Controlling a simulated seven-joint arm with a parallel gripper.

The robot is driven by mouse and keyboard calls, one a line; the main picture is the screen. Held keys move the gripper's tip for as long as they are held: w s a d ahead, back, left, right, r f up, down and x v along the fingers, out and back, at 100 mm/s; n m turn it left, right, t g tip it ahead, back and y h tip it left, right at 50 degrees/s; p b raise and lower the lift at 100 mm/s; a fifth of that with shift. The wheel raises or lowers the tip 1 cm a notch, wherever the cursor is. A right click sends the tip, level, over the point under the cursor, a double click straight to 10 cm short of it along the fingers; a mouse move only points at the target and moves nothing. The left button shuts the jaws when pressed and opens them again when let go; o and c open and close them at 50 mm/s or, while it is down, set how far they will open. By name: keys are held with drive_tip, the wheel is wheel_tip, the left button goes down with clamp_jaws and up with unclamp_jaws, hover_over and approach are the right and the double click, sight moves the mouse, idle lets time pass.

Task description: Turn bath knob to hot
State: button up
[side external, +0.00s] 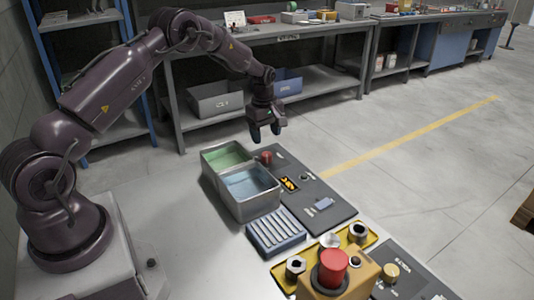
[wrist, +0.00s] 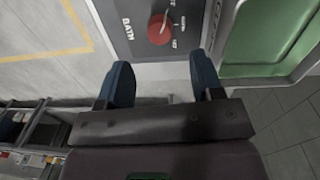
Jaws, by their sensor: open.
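The red bath knob (wrist: 160,28) sits on a dark grey panel (wrist: 127,8) in the wrist view, beside the printed word BATH. Small marks surround the knob, but I cannot read them surely. A pale line shows at the knob's edge. In the side view the knob (side external: 266,157) stands at the panel's far end, next to the green bin. My gripper (side external: 265,136) hangs above the knob, fingers pointing down. In the wrist view my gripper (wrist: 163,72) has its two blue fingers apart and nothing between them. It is not touching the knob.
A metal bin with a green inside (side external: 226,156) and one with a blue inside (side external: 251,186) stand beside the panel. A ribbed tray (side external: 276,232) and a yellow station with a red button (side external: 333,267) are nearer. Shelving (side external: 286,37) stands behind.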

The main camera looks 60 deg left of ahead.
sight(267, 154)
drive_tip(key=f, duration=0.7)
drive_tip(key=shift+w+f, duration=0.2)
drive_tip(key=shift+f, duration=0.05)
drive_tip(key=c, duration=0.9)
